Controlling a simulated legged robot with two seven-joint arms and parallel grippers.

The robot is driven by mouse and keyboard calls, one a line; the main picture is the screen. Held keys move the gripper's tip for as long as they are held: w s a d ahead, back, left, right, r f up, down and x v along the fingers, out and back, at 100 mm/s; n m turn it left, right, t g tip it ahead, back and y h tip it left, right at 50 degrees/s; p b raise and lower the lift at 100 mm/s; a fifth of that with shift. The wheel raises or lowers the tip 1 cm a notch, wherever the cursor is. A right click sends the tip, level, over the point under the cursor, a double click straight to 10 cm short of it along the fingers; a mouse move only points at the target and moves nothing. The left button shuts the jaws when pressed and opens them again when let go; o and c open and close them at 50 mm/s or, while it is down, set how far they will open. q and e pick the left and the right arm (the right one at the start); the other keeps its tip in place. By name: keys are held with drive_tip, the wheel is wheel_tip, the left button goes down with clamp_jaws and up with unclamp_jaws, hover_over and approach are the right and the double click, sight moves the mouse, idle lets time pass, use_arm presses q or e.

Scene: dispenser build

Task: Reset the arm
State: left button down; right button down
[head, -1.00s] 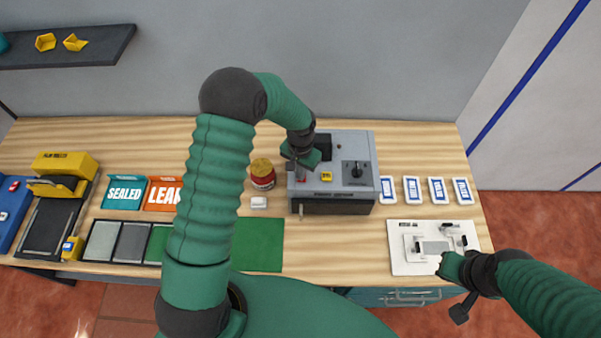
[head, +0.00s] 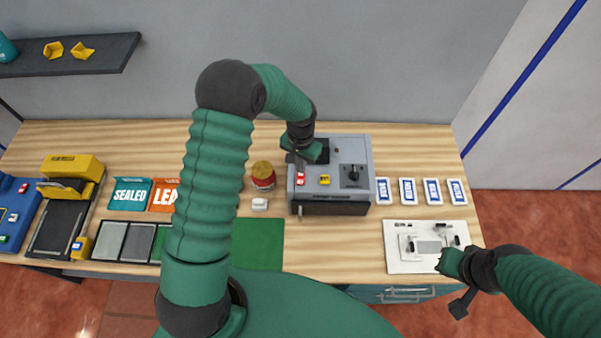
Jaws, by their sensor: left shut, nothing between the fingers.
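My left arm comes in from the left and bends over the grey dispenser box (head: 333,187) in the middle of the bench. My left gripper (head: 298,161) is shut and empty, above the box's back left part. It hides some of the box top there. A red switch (head: 300,180), a yellow button (head: 324,180) and a black knob (head: 353,173) show on the box. My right gripper (head: 447,264) is low at the right, by the front edge of a white fixture plate (head: 400,265). Its fingers are too unclear to tell open from shut.
A red jar with a yellow lid (head: 263,176) and a small white block (head: 260,204) stand left of the box. Blue-and-white cards (head: 407,191) lie to its right. A green mat (head: 262,245), SEALED bin (head: 129,195) and yellow-black machine (head: 72,170) lie left. A shelf (head: 80,60) hangs upper left.

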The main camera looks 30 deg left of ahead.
idle(0.4)
use_arm(q)
drive_tip(key=s+d+f+b, duration=0.1)
drive_tip(key=s+b, duration=0.1)
drive_tip(key=b, duration=0.3)
drive_tip(key=shift+f+b, duration=0.35)
drive_tip(key=shift+b, duration=0.05)
drive_tip(key=s+d+f+t+b, duration=0.1)
drive_tip(key=s+d+f+b, duration=0.1)
drive_tip(key=s+b, duration=0.4)
drive_tip(key=s+d+f+t+b, duration=0.1)
drive_tip(key=s+d+f+b, duration=0.1)
drive_tip(key=s+b, duration=0.5)
drive_tip(key=shift+s+f+n+t+b, duration=0.3)
drive_tip(key=shift+s+n, duration=0.1)
drive_tip(key=shift+s, duration=0.1)
drive_tip(key=shift+s+r, duration=0.1)
drive_tip(key=shift+s, duration=0.05)
drive_tip(key=shift+d, duration=0.1)
